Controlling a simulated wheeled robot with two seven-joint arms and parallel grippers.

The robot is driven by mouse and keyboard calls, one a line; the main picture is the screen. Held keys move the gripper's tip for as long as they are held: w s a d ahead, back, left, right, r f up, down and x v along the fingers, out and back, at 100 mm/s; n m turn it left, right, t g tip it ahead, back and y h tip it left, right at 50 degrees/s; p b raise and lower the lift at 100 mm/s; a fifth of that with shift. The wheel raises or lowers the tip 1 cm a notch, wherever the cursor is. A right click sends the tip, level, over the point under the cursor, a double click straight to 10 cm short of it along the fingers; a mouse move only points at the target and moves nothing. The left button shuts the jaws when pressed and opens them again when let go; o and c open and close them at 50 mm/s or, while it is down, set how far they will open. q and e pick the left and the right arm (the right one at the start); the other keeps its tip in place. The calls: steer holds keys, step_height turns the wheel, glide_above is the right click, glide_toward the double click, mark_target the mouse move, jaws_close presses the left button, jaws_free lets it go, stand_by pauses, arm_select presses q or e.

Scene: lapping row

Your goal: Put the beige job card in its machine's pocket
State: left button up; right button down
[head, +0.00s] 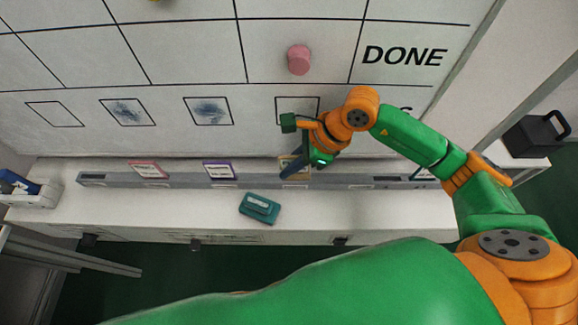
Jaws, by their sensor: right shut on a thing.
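The beige job card (285,161) stands at the grey rail along the foot of the whiteboard, partly hidden by my right gripper (294,168). My right gripper reaches in from the right, with its fingers shut on the card. How far the card is clear of the rail cannot be told. On the board above is a row of black-outlined rectangles; one (297,101) lies just above my gripper and is partly covered by it. My left gripper is not in view.
A red-edged card (148,169) and a purple-edged card (219,171) stand in the rail (185,182) to the left. A teal eraser-like block (260,208) lies on the white ledge. A pink knob (299,60) sits on the board. A white bin (35,196) stands far left.

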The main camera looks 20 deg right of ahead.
steer(key=shift+a+f, duration=0.15)
steer(key=shift+f, duration=0.55)
steer(key=c, duration=1.1)
jaws_free()
steer(key=shift+o, duration=0.6)
steer(key=shift+w+d, duration=0.1)
steer(key=shift+d, duration=0.2)
steer(key=shift+r, duration=0.1)
